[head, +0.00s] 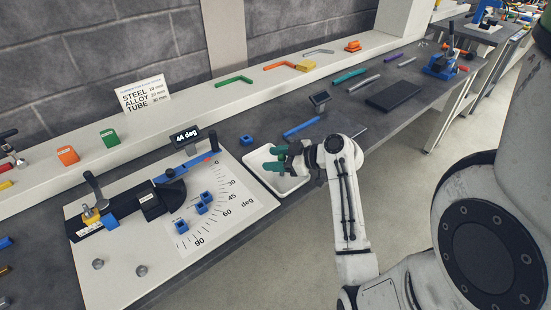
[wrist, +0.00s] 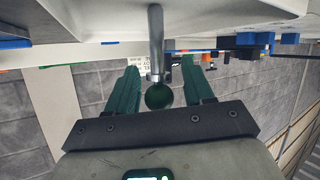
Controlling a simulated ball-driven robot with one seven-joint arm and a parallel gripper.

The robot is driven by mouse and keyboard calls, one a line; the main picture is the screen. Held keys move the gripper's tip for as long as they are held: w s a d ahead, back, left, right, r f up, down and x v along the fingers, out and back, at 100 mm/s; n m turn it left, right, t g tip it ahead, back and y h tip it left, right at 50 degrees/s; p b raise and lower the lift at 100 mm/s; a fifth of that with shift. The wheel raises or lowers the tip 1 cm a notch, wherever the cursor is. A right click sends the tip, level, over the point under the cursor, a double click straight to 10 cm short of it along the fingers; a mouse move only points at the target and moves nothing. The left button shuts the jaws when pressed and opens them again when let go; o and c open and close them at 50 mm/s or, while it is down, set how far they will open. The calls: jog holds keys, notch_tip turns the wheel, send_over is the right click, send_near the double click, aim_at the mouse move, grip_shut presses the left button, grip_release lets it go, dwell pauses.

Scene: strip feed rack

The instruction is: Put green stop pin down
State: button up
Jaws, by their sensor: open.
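The green stop pin, a silver shaft (wrist: 156,40) with a dark green ball knob (wrist: 159,96), shows in the wrist view. Its knob is between my gripper's two green fingers (wrist: 160,68), with a visible gap on each side. The shaft runs up the picture to a pale surface. I cannot tell whether it rests on that surface. In the head view my gripper (head: 269,160) is open over the white tray (head: 297,190) at the bench's front edge. I cannot make out the pin in the head view.
Left of the tray is an angle plate (head: 232,212) with a degree scale, a blue stop bar and blue blocks (head: 203,203). A display (head: 185,138) stands behind it. A blue bar (head: 302,127) and a small blue block (head: 246,140) lie behind the tray.

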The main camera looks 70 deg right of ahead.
jog(key=shift+r, duration=0.15)
jog(key=shift+s, duration=0.15)
jog(key=b+v, duration=0.1)
jog(key=v, duration=1)
jog(key=shift+s+r, duration=0.25)
jog(key=shift+s, duration=0.05)
